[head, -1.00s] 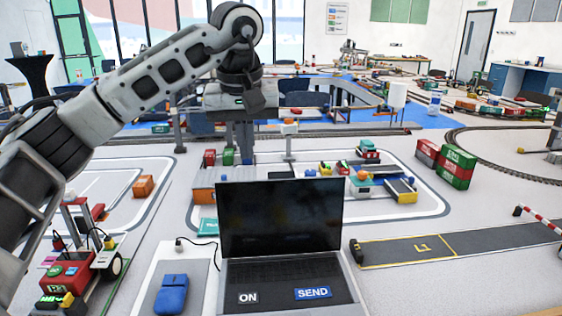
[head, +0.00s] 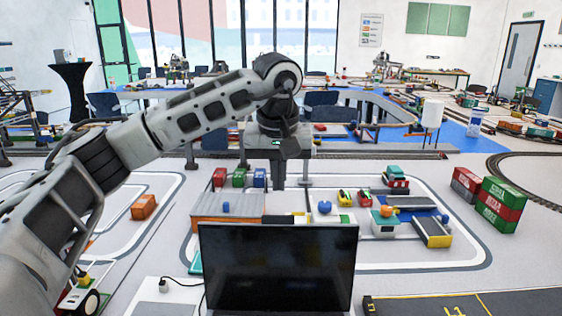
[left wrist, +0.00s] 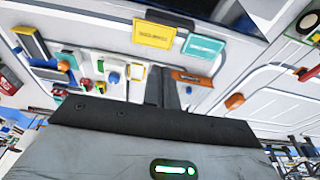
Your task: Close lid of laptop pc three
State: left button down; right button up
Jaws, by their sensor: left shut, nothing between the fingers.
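The laptop (head: 278,268) stands open at the bottom middle of the head view, its dark screen upright and facing me. Its keyboard lies below the frame edge. My left gripper (head: 278,178) points down beyond the laptop, above the lid's top edge in the picture. Its fingers are together and hold nothing. In the left wrist view the shut fingers (left wrist: 170,92) reach over the layout, and a dark panel, perhaps the laptop, shows at the top edge. No contact with the lid is visible. My right gripper is not in view.
Behind the laptop is a model yard with an orange-fronted platform (head: 227,208), small vehicles and cranes. Stacked containers (head: 500,204) stand at the right. A dark road strip (head: 470,304) lies right of the laptop. White floor around the yard is mostly clear.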

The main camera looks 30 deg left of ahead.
pick_arm(q)
jog(key=f, duration=0.1)
jog(key=s+d+f, duration=0.1)
jog(key=s+f, duration=0.1)
jog(key=shift+s+d+f+p, duration=0.25)
jog(key=shift+d+f+p, duration=0.05)
jog(key=shift+d+p, duration=0.1)
